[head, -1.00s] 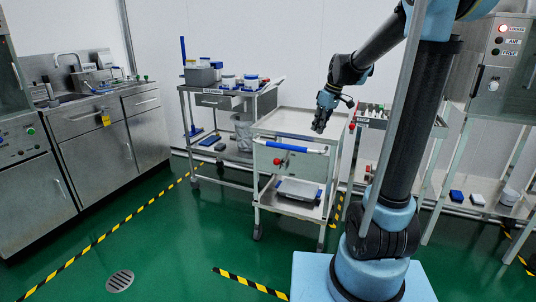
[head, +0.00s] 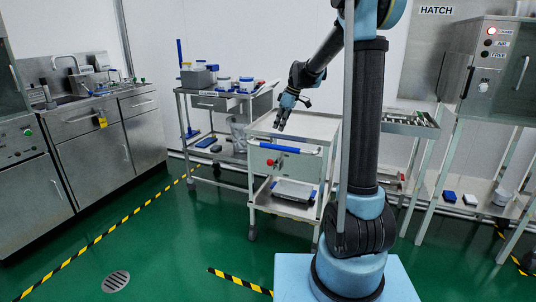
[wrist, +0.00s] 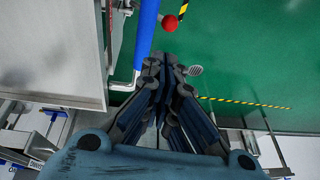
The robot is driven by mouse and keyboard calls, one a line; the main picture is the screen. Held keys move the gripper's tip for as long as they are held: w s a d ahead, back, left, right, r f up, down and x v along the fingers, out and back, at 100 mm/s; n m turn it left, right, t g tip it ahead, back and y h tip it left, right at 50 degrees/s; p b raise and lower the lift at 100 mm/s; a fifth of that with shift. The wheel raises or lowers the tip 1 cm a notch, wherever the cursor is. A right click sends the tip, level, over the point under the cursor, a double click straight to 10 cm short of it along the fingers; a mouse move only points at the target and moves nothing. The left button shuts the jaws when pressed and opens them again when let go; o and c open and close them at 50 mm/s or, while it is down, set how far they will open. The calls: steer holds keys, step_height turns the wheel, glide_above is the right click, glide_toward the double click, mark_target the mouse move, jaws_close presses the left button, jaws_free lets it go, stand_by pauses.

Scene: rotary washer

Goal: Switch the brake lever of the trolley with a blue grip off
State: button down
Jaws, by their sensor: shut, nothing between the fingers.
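The trolley (head: 262,180) is a pale cart with a blue grip (head: 290,148) along its upper front edge. A red knob (head: 278,163), seemingly the brake lever's end, sits just below the grip.
A second trolley (head: 215,103) with tubs and bottles stands behind on the left. A steel sink counter (head: 100,125) lines the left wall. A rack with a tray (head: 410,124) and a steel cabinet (head: 497,75) stand on the right. Green floor is clear in front.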

steer(key=shift+f, duration=0.15)
glide_above(272, 163)
steer(key=w, duration=0.3)
steer(key=f, duration=1.1)
steer(key=shift+a+f, duration=0.3)
steer(key=shift+f, duration=0.05)
steer(key=shift+s+a+f, duration=0.1)
steer(key=shift+s+f, duration=0.05)
steer(key=shift+f, duration=0.5)
